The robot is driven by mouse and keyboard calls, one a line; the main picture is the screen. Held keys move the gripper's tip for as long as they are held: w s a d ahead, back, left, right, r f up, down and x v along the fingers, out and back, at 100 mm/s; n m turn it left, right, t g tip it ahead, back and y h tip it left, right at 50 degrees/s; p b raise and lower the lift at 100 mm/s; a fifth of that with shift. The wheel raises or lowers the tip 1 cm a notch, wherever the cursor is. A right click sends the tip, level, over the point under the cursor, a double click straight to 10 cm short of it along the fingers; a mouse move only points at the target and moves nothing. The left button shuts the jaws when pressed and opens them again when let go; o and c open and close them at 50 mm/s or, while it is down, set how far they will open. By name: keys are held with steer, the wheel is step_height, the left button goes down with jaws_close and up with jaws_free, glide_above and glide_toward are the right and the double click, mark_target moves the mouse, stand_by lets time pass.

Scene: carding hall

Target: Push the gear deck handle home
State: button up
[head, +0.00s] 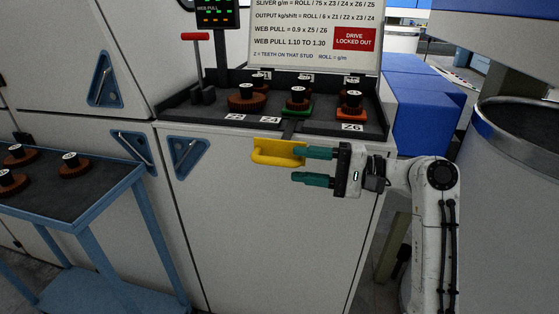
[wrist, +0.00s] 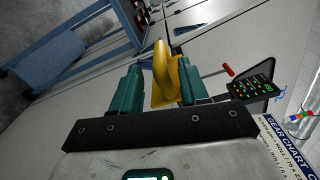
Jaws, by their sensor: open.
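The yellow gear deck handle (head: 273,157) sticks out from the front of the gear deck (head: 220,121), below the Z4 label. A narrow dark bar joins it to the deck in the head view. My gripper (head: 313,166) has its teal fingers pointing left at the handle's right end. It is open, with a gap between the fingers. In the wrist view the handle (wrist: 163,75) shows between and beyond the two fingertips of my gripper (wrist: 160,85). I cannot tell whether a finger touches it.
Gears on studs (head: 247,97) stand on the deck, with a red-topped lever (head: 195,37) at its left. A blue cart (head: 75,184) with gears stands at left. A large grey can (head: 515,130) stands at right. The white cabinet front (head: 250,230) below the handle is clear.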

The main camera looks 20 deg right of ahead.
mark_target(290, 165)
steer(key=x, duration=0.5)
steer(key=shift+w+a, duration=0.25)
steer(key=shift+a, duration=0.1)
steer(key=c, duration=0.7)
steer(key=shift+f, duration=0.15)
jaws_close()
